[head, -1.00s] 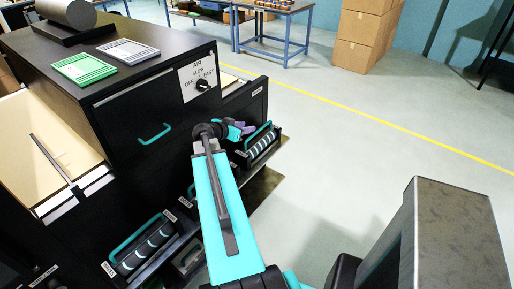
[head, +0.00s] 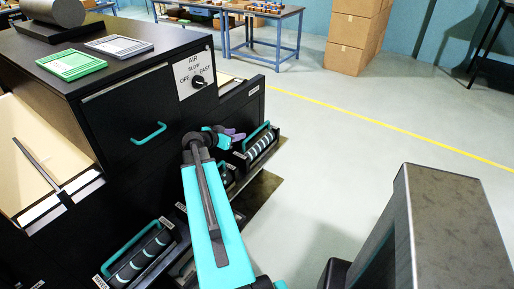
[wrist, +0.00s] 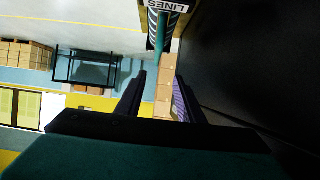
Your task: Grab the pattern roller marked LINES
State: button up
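In the wrist view, a label reading LINES, upside down, marks a holder at the top edge. Below it shows part of the LINES pattern roller (wrist: 152,32), dark with pale stripes, with a teal bar in front. My gripper (wrist: 158,80) is open there, with nothing between its fingers, and the roller lies beyond the fingertips. In the head view, my gripper (head: 236,134) is beside a striped roller (head: 261,145) with a teal handle, in a holder on the black cabinet's right side. Its label is not readable there.
The black cabinet (head: 128,112) bears an AIR dial (head: 199,82), a green tray (head: 72,64) and a grey tray (head: 118,46). Another striped roller (head: 138,262) is low at left. Boxes (head: 352,38) and a blue table (head: 262,42) stand behind.

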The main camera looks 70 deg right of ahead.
aim_at(257, 142)
jog(key=p+x, duration=0.2)
jog(key=x, duration=0.6)
jog(key=shift+s+d, duration=0.1)
jog(key=shift+d, duration=0.1)
jog(key=shift+s+d+f, duration=0.1)
jog(key=shift+f, duration=0.05)
jog(key=shift+p, duration=0.3)
jog(key=shift+p+x, duration=0.9)
jog(key=shift+x, duration=0.3)
jog(key=shift+s+p+x, duration=0.2)
jog(key=shift+p+x, duration=0.35)
jog(key=shift+x, duration=0.8)
grip_shut()
